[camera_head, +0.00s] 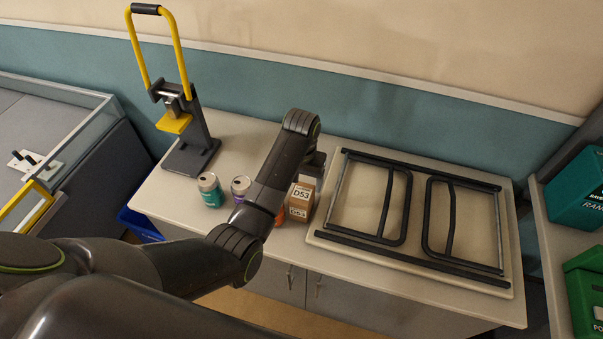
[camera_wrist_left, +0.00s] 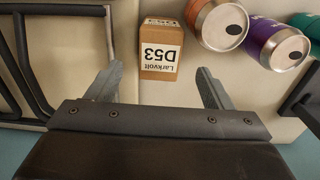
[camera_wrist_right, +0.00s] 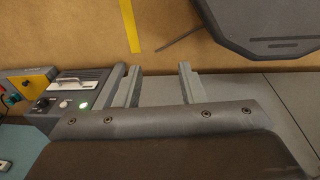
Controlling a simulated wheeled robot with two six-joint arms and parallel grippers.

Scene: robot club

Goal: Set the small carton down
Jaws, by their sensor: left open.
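The small carton (camera_head: 301,197) is brown with white "D53" labels. It stands on the pale bench top (camera_head: 240,150), just left of the folded frames. My left gripper (camera_head: 314,168) is over the bench at the carton's far side, partly hidden by my arm. In the left wrist view the carton (camera_wrist_left: 161,50) lies ahead, between the lines of the two fingers. My left gripper (camera_wrist_left: 160,76) is open, with a visible gap on both sides of the carton. My right gripper (camera_wrist_right: 160,66) is open and empty, away from the bench; the head view does not show it.
A teal can (camera_head: 210,190), a purple can (camera_head: 240,187) and a partly hidden orange can (camera_head: 281,215) stand left of the carton. A press with a yellow handle (camera_head: 185,125) stands at the bench's left end. Black frames (camera_head: 403,205) lie on a board to the right.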

